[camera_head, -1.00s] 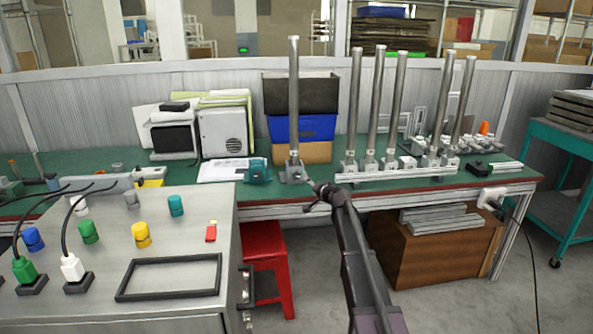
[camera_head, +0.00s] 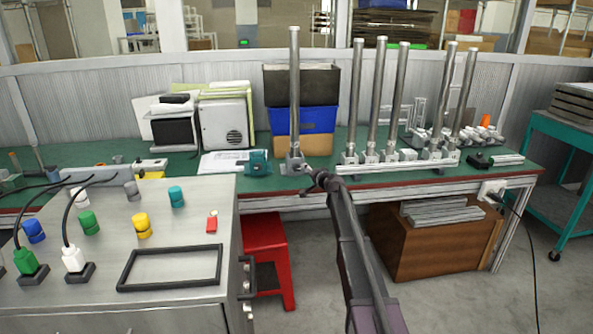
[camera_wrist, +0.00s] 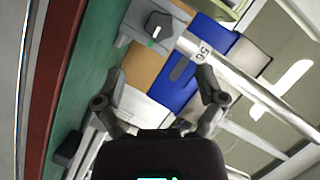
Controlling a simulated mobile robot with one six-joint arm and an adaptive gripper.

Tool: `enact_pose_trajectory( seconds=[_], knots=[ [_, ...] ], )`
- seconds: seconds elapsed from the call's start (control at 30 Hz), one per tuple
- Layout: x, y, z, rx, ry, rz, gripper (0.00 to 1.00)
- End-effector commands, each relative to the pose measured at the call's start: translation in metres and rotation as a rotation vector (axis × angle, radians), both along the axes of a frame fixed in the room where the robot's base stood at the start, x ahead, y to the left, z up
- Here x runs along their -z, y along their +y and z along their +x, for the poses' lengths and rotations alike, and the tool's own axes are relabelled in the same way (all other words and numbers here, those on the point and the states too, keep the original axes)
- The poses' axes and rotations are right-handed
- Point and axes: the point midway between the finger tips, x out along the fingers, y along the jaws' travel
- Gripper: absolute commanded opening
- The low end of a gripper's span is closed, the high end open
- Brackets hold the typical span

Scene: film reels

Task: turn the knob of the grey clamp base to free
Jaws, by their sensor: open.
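A grey clamp base (camera_head: 294,165) stands on the green bench, with a tall grey pole (camera_head: 294,90) upright in it. In the wrist view the base (camera_wrist: 136,32) is at the top, with a dark knob (camera_wrist: 158,26) bearing a white mark. The pole (camera_wrist: 245,80) carries the label "56" and runs down to the right. My gripper (camera_head: 318,183) is at the bench's front edge, just right of and in front of the base. In the wrist view my gripper's fingers (camera_wrist: 161,74) are spread apart and empty, with the knob beyond their tips, apart from them.
A teal block (camera_head: 258,163) sits left of the base. Stacked bins, including a blue one (camera_head: 313,121), stand behind the pole. To the right, several poles stand in a row on a rail (camera_head: 398,167). A metal control panel (camera_head: 190,225) fills the left foreground, beside a red stool (camera_head: 265,240).

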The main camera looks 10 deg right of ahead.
Motion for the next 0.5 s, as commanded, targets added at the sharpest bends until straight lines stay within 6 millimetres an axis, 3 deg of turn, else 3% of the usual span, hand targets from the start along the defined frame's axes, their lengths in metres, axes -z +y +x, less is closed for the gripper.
enact_pose_trajectory(
  seconds=[0.1, 0.5],
  knots=[
    [0.006, 0.006, 0.021, -0.001, 0.001, 0.000, 0.89],
    [0.018, 0.024, 0.075, 0.000, 0.000, 0.000, 0.89]
  ],
)
